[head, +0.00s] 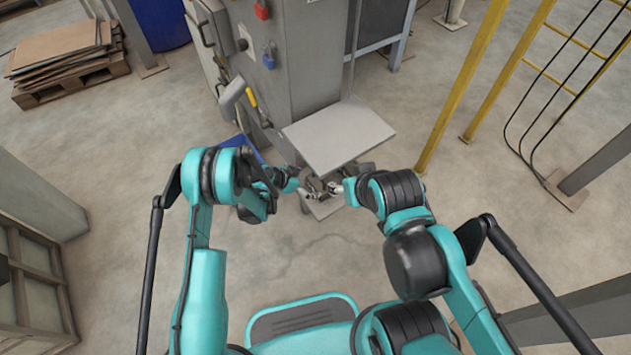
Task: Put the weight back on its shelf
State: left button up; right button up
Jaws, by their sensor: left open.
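A small lower shelf (322,208) shows just under the grey plate on the front of the machine. My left gripper (313,191) is open beside this shelf, under the plate's front edge. My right gripper (336,187) is close on its right, at about the same height; its fingers are too small to tell open from shut. I cannot make out the weight for sure; the grippers and the plate cover much of the space there.
The flat grey plate (338,136) juts out above both grippers. Yellow posts (480,85) stand on the right. A pallet of cardboard sheets (65,55) is far left. The floor in front is clear.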

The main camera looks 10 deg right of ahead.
pick_arm(q)
jog(key=s+a+r+n+t+y, duration=0.1)
jog(key=a+r+n, duration=0.1)
jog(key=a+r, duration=0.5)
jog(key=s+a+r+n+y, duration=0.1)
jog(key=a+r+n, duration=0.15)
jog(key=r, duration=0.85)
jog(key=s+a+r+n+t+y, duration=0.1)
jog(key=a+r+n, duration=0.1)
jog(key=a+r, duration=0.6)
jog(key=s+a+r+n+t+y, duration=0.1)
jog(key=s+a+r, duration=0.4)
jog(key=s, duration=0.5)
jog(key=s+a+r+n+t+y, duration=0.1)
jog(key=s+a+r+n+y, duration=0.2)
jog(key=s+a+r+n, duration=0.2)
jog(key=s+a+n+p, duration=0.1)
jog(key=s+a, duration=0.2)
jog(key=s, duration=0.3)
jog(key=shift+a+r+y, duration=0.15)
jog(key=shift+r+y, duration=0.25)
jog(key=shift+s+n, duration=0.1)
jog(key=shift+n, duration=0.15)
